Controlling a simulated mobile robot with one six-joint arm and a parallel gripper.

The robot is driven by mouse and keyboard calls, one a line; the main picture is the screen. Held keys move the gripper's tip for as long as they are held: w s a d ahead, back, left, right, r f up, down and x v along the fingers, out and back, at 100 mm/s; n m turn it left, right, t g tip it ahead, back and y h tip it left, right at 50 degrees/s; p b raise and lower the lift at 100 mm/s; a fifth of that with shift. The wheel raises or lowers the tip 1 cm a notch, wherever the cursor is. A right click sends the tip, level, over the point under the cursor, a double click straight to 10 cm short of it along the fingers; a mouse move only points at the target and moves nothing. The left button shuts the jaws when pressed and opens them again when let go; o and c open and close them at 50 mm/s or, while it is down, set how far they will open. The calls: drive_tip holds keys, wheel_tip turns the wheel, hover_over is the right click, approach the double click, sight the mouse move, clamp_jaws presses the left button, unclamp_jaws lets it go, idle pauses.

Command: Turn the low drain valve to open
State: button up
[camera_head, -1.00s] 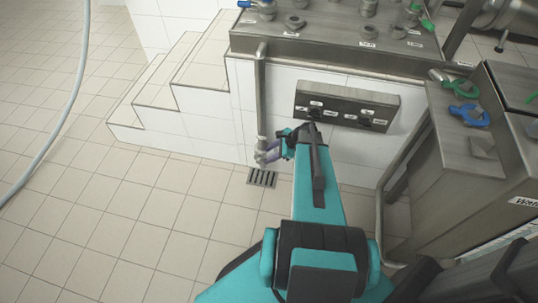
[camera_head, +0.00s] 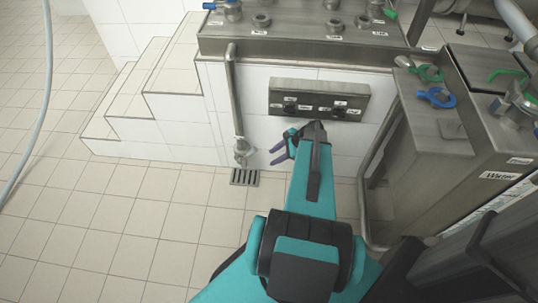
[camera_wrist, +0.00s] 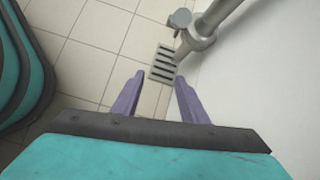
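The low drain valve (camera_head: 241,150) is a grey metal fitting at the bottom of a vertical pipe on the white tiled wall, just above a floor drain. In the wrist view its body (camera_wrist: 195,40) shows at the top, with a small round grey part (camera_wrist: 180,18) sticking out to the left. My gripper (camera_head: 275,156) is to the right of the valve in the head view and apart from it. Its two purple fingers are spread and nothing is between them. In the wrist view the fingertips (camera_wrist: 157,80) lie below the valve.
A slotted floor drain (camera_head: 245,177) lies below the valve. White tiled steps (camera_head: 140,100) rise to the left. A steel panel with dark knobs (camera_head: 320,100) is on the wall above my gripper. A steel cabinet (camera_head: 435,150) and bent rail stand right. Floor at the left is clear.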

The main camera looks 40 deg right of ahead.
drive_tip(key=shift+s+d, duration=0.15)
drive_tip(key=shift+s, duration=0.05)
drive_tip(key=c, duration=0.8)
drive_tip(key=shift+a+r, duration=0.1)
drive_tip(key=shift+a, duration=0.15)
clamp_jaws()
drive_tip(key=s+d+r+m+t+y+b, duration=0.1)
drive_tip(key=s+r+m+t+b, duration=0.1)
drive_tip(key=s+r+m+b, duration=0.2)
drive_tip(key=s+r+b, duration=0.1)
drive_tip(key=b, duration=0.2)
drive_tip(key=shift+d+r+m+t, duration=0.3)
drive_tip(key=shift+d+r, duration=0.05)
drive_tip(key=shift+r, duration=0.05)
